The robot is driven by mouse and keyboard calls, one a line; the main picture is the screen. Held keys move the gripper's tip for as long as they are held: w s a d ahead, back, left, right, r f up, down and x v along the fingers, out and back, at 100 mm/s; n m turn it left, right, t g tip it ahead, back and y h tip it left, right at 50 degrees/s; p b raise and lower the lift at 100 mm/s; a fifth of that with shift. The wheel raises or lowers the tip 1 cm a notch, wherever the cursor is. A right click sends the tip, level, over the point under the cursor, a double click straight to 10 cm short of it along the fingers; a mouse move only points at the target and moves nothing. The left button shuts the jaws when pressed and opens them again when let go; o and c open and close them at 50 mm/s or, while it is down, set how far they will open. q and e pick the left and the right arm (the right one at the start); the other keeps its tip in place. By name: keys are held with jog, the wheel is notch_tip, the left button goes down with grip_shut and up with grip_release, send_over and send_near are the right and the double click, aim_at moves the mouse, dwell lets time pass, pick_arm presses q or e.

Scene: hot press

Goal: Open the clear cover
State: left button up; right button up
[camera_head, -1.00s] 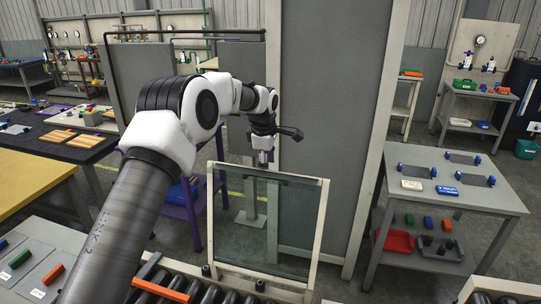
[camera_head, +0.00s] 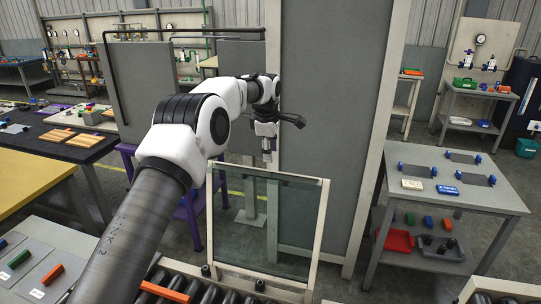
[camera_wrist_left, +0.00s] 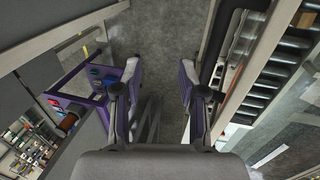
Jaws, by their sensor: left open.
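The clear cover (camera_head: 300,222) is a glass pane in a pale frame. It stands nearly upright above the rollers in the head view. My left gripper (camera_head: 268,152) hangs pointing down by the cover's top edge, at the middle of its width. I cannot tell whether it touches the frame. In the left wrist view my left gripper (camera_wrist_left: 159,65) has its two purple-padded fingers wide apart, with only floor visible between them. My right gripper is not in view.
A roller conveyor (camera_head: 235,296) runs below the cover, with an orange block (camera_head: 164,291) at its left. A tall grey panel (camera_head: 335,110) stands just behind. A grey table (camera_head: 465,188) with small parts is at the right. Open floor lies between.

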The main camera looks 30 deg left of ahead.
pick_arm(q)
jog(key=v, duration=1)
jog(key=shift+s, duration=0.15)
jog(key=shift+s+d+r, duration=0.1)
